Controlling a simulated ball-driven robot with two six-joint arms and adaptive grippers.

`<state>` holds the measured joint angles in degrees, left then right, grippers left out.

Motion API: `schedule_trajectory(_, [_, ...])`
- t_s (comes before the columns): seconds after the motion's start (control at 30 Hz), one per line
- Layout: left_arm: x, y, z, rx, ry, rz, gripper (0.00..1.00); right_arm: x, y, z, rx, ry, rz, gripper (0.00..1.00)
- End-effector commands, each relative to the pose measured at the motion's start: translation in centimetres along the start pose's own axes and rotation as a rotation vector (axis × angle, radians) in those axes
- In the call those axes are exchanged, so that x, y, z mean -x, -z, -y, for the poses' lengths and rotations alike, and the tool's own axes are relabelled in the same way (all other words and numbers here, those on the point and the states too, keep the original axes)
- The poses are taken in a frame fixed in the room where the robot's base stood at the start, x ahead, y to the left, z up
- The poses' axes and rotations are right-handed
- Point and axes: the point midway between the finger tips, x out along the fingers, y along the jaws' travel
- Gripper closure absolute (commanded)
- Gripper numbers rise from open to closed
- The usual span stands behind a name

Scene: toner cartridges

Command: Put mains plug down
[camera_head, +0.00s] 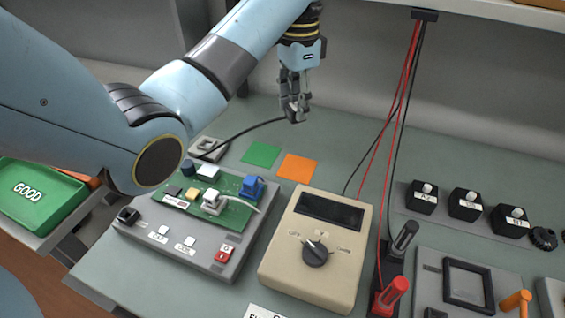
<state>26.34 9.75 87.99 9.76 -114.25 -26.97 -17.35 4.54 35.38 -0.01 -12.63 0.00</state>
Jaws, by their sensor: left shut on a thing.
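My left gripper (294,108) points down over the back of the bench and is shut on a small dark grey mains plug (296,115). A black cable (245,129) runs from the plug down to the left, towards a grey socket-like block (208,148) behind the circuit board. The plug is above the bench, behind the orange square (298,167) and the green square (261,154). The fingers partly hide the plug. My right gripper is not in view.
A test fixture with a green circuit board (232,210) stands left of a beige meter (317,248). Red and black leads (384,135) hang behind the meter. Black blocks (466,205) sit at right. A green GOOD tray (38,196) is at far left. Bench (340,155) right of the squares is clear.

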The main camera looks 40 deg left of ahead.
Motion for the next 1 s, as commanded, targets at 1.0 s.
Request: schedule_trajectory(1.0, [-9.5, -5.6, 8.1, -0.012, -0.001, 0.0, 1.0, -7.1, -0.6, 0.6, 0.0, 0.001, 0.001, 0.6])
